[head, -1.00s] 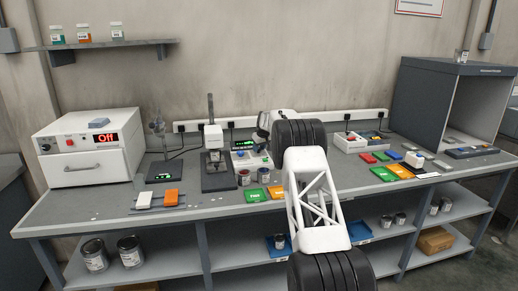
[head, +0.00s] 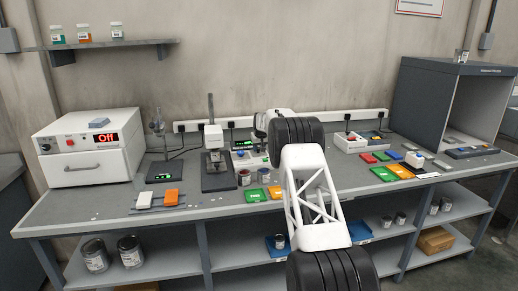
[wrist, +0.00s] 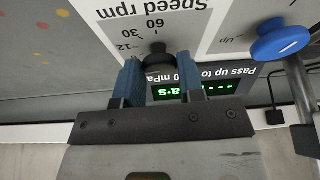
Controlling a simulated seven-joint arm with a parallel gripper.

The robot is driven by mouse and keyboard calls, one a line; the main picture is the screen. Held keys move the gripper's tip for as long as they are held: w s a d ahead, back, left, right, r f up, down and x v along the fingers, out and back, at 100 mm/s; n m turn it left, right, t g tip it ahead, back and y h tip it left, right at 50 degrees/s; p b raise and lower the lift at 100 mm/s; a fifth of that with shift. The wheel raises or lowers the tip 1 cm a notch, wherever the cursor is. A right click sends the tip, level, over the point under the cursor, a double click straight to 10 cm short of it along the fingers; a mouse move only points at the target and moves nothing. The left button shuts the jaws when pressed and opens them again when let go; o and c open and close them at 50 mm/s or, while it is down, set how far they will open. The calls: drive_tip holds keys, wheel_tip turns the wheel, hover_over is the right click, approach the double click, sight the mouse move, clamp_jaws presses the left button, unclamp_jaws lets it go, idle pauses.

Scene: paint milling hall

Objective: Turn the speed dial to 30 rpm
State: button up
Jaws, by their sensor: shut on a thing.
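In the wrist view the speed dial (wrist: 158,56) is a small black knob on a light panel. The upside-down print "Speed rpm" (wrist: 150,10) and the marks 12, 30 and 60 lie beyond it. My gripper (wrist: 156,78) has its two blue fingers on either side of the knob and is shut on it. The knob's pointer is hard to make out, so I cannot tell its setting. A green display (wrist: 195,90) lies just beside the right finger. In the head view my arm hides the fingers and most of the instrument (head: 244,158).
A blue round knob (wrist: 280,42) on a metal post stands right of my gripper in the wrist view. In the head view, paint cans (head: 244,178) and a green card (head: 256,195) lie in front of the instrument. A grey press stand (head: 216,165) is to its left.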

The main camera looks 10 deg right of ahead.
drive_tip(key=m+h, duration=0.1)
drive_tip(key=m, duration=0.2)
drive_tip(key=m+h, duration=0.1)
drive_tip(key=m, duration=0.2)
drive_tip(key=shift+a, duration=0.2)
drive_tip(key=m+g+h, duration=0.1)
drive_tip(key=m, duration=0.2)
drive_tip(key=m+h, duration=0.1)
drive_tip(key=m, duration=0.2)
drive_tip(key=shift+w+a+m+g, duration=0.1)
drive_tip(key=shift+w+m+g, duration=0.05)
drive_tip(key=shift+m+g, duration=0.2)
drive_tip(key=o, duration=0.9)
drive_tip(key=shift+r, duration=0.1)
drive_tip(key=shift+v, duration=3.8)
drive_tip(key=shift+a, duration=0.15)
